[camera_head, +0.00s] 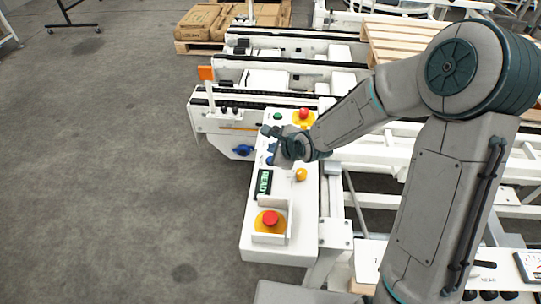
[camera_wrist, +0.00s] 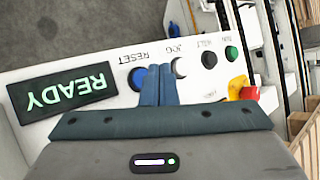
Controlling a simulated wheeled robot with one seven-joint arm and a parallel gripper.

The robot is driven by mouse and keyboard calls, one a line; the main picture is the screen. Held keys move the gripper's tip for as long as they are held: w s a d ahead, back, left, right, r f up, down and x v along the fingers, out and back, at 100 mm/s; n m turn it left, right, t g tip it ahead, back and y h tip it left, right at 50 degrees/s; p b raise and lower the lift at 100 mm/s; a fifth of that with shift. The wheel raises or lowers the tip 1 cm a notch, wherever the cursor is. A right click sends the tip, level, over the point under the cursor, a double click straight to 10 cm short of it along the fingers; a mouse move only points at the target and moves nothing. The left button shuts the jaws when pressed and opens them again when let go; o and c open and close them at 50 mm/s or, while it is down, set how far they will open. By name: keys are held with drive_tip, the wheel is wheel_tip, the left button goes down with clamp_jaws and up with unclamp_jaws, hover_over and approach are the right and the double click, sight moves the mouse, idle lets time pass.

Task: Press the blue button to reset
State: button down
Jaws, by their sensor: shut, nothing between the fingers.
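The blue button (camera_wrist: 136,79) sits on the white control panel (camera_head: 279,193), under the printed word RESET, which reads upside down in the wrist view. My gripper (camera_wrist: 158,70) is shut and empty. Its fingertips lie just right of the blue button in the wrist view and partly cover its right edge. I cannot tell whether they touch it. In the head view my gripper is over the upper middle of the panel and hides part of the button row. The display (camera_wrist: 61,91) beside the blue button reads READY in green.
Jog (camera_wrist: 180,66), black halt (camera_wrist: 209,60) and green run (camera_wrist: 231,53) buttons continue the row. A red emergency stop (camera_head: 270,218) stands at the panel's near end, another (camera_head: 304,114) at its far end. An amber lamp (camera_head: 301,174) is nearby. Conveyors lie behind; open floor is left.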

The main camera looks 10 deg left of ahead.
wheel_tip(320, 180, up, 4)
drive_tip(key=p, duration=0.2)
drive_tip(key=shift+f+p, duration=0.2)
drive_tip(key=shift+p, duration=0.2)
drive_tip(key=shift+f, duration=0.1)
drive_tip(key=s+d+r+n+g+h, duration=0.1)
drive_tip(key=s+d+r+n+h, duration=0.3)
drive_tip(key=d, duration=0.4)
drive_tip(key=s+d+r+n+h, duration=0.25)
drive_tip(key=d+r+n, duration=0.2)
drive_tip(key=d, duration=0.25)
drive_tip(key=s+d+r+n+g, duration=0.1)
drive_tip(key=s+d+r+n, duration=0.2)
drive_tip(key=s, duration=0.4)
drive_tip(key=s+d+r+n+g, duration=0.1)
drive_tip(key=s+d+r+n, duration=0.3)
drive_tip(key=s+d+n, duration=0.2)
drive_tip(key=shift+s+g+p, duration=0.35)
drive_tip(key=shift+s+g, duration=0.05)
drive_tip(key=shift+s, duration=0.85)
idle(0.5)
